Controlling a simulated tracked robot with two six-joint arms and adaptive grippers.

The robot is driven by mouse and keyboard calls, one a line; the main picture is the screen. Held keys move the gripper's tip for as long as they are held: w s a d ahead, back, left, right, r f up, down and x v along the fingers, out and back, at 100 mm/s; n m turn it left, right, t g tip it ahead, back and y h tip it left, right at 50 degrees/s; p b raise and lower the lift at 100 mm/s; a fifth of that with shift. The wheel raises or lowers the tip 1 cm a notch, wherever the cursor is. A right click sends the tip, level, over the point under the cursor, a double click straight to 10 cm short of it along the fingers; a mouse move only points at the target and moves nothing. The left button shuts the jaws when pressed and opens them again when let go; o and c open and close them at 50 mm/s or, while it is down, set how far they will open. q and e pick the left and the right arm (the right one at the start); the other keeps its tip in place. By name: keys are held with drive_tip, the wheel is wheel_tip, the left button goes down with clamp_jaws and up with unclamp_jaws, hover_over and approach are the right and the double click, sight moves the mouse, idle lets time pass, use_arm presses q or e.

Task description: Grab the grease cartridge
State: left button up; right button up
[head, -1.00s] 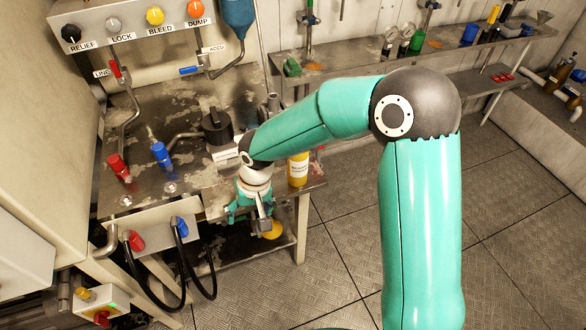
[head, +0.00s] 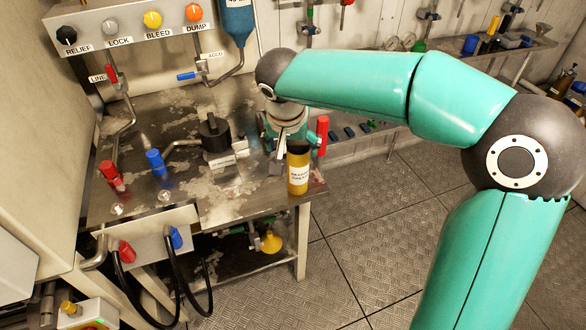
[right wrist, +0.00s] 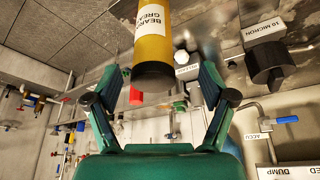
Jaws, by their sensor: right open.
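The grease cartridge (head: 298,172) is a yellow cylinder with a white label and a dark end, standing upright at the front right corner of the metal bench. In the right wrist view the cartridge (right wrist: 152,45) reaches down from the top, its dark end centred between the fingertips. My right gripper (head: 285,150) is just behind the cartridge in the head view, with its fingers partly hidden. In the right wrist view my right gripper (right wrist: 162,82) is open, with nothing gripped. Whether a finger touches the cartridge cannot be told. My left gripper is not in view.
A red cylinder (head: 322,135) stands close to the right of the cartridge. A black-capped fitting (head: 214,135) stands to its left on the bench (head: 235,205). Red and blue valve handles (head: 155,162) are further left. The floor (head: 365,235) right of the bench is clear.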

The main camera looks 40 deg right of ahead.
sight(297, 158)
drive_tip(key=shift+x, duration=1.15)
drive_tip(key=x, duration=0.2)
drive_tip(key=d+x, duration=0.1)
drive_tip(key=x, duration=0.1)
drive_tip(key=shift+s, duration=0.15)
drive_tip(key=shift+f, duration=0.45)
drive_tip(key=shift+r, duration=0.1)
clamp_jaws()
drive_tip(key=shift+w, duration=0.25)
